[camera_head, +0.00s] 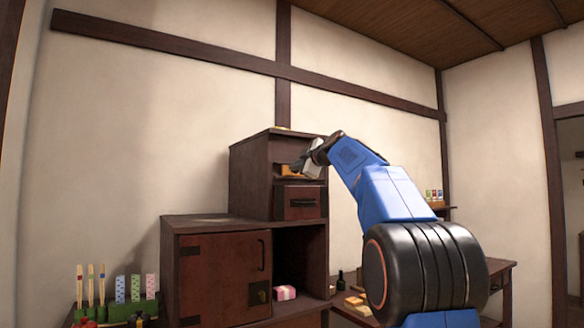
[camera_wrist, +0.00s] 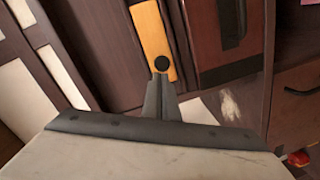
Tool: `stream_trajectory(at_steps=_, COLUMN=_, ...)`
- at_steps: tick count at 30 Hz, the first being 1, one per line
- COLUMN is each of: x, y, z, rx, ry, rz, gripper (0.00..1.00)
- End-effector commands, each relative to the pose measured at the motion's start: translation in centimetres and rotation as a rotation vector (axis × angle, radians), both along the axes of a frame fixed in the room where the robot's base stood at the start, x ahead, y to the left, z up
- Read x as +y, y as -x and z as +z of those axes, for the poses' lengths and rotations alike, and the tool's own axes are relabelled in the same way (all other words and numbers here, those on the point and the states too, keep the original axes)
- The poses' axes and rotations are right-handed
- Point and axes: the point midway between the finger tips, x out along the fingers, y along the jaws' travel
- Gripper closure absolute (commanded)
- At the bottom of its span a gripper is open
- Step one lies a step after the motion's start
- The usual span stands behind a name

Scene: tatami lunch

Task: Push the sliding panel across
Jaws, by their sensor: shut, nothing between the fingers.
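A yellow-orange panel (camera_wrist: 153,38) with a round black pull (camera_wrist: 161,64) is set in dark wood in the wrist view. In the head view an orange piece (camera_head: 289,171), apparently the same panel, shows in the upper part of the dark stepped cabinet (camera_head: 250,172). My gripper (camera_wrist: 160,76) is shut and empty. Its grey fingertips are at the black pull; whether they touch it cannot be told. In the head view my gripper (camera_head: 304,170) is at the upper compartment, above a small drawer, and partly hides the panel.
Below the panel is a small drawer (camera_head: 300,203). The lower cabinet has a red-brown door (camera_head: 222,283) and an open bay with a pink box (camera_head: 286,293). A rack of coloured sticks (camera_head: 117,310) stands left. A table (camera_head: 497,272) and dark bottle (camera_head: 340,281) are at the right.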

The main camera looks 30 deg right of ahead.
Motion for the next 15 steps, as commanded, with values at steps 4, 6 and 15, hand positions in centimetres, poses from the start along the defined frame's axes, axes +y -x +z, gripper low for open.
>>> stream_trajectory(at_steps=4, x=-3.0, y=-0.2, z=-0.1, rx=0.001, ry=-0.002, rz=-0.004, gripper=1.00)
stream_trajectory(at_steps=6, x=-4.0, y=-0.2, z=-0.1, rx=0.000, ry=0.000, rz=-0.004, gripper=1.00)
stream_trajectory(at_steps=15, x=-5.0, y=-0.2, z=-0.1, rx=0.000, ry=0.000, rz=-0.002, gripper=1.00)
